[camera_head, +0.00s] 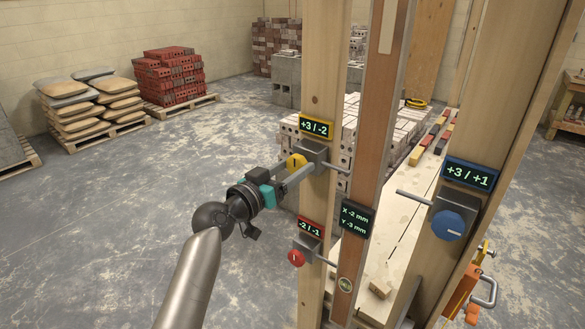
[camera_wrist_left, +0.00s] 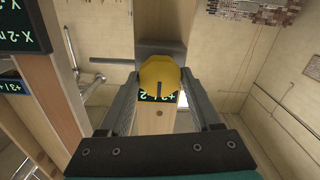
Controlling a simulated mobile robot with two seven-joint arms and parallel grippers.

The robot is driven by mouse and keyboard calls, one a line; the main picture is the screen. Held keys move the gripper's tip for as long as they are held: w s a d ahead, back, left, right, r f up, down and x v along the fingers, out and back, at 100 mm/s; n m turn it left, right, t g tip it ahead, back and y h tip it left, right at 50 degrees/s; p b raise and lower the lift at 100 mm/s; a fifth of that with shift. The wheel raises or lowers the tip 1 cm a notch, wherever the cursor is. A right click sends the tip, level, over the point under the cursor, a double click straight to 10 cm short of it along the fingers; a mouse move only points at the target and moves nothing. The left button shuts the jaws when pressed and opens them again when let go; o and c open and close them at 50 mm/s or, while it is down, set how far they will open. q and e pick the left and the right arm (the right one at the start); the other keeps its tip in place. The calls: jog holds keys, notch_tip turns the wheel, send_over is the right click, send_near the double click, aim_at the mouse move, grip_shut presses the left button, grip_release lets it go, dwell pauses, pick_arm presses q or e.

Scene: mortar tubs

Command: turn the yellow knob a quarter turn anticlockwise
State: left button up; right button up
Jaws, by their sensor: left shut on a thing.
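The yellow knob (camera_head: 296,161) sits on a grey block on the front of a wooden post, below a yellow-framed display (camera_head: 316,127) reading +3 / -2. Its dark pointer line looks about upright in the head view. My left gripper (camera_head: 302,172) reaches it from the lower left. In the left wrist view, the two fingers stand on either side of the yellow knob (camera_wrist_left: 160,75), shut on it. The fingers partly hide the knob's block in the head view. My right gripper is not in view.
A red knob (camera_head: 296,258) with a display (camera_head: 311,229) reading -2 / -1 is below. A blue knob (camera_head: 448,225) reading +3 / +1 is at the right. A dark display (camera_head: 355,219) shows X -2 mm, Y -3 mm. Metal rods stick out beside the knobs. Open floor lies left.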

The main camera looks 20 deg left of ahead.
pick_arm(q)
jog(key=shift+c, duration=1.4)
jog(key=shift+n, duration=0.3)
jog(key=n+p, duration=0.1)
jog(key=n, duration=0.2)
jog(key=shift+n, duration=0.3)
jog(key=n+p, duration=0.1)
jog(key=n, duration=0.2)
jog(key=shift+n+p, duration=0.35)
jog(key=shift+n, duration=0.05)
jog(key=n+p, duration=0.1)
jog(key=n, duration=0.4)
jog(key=shift+p, duration=0.4)
jog(key=shift+f+n+p, duration=0.15)
jog(key=shift+n+p, duration=0.55)
jog(key=shift+n, duration=1.7)
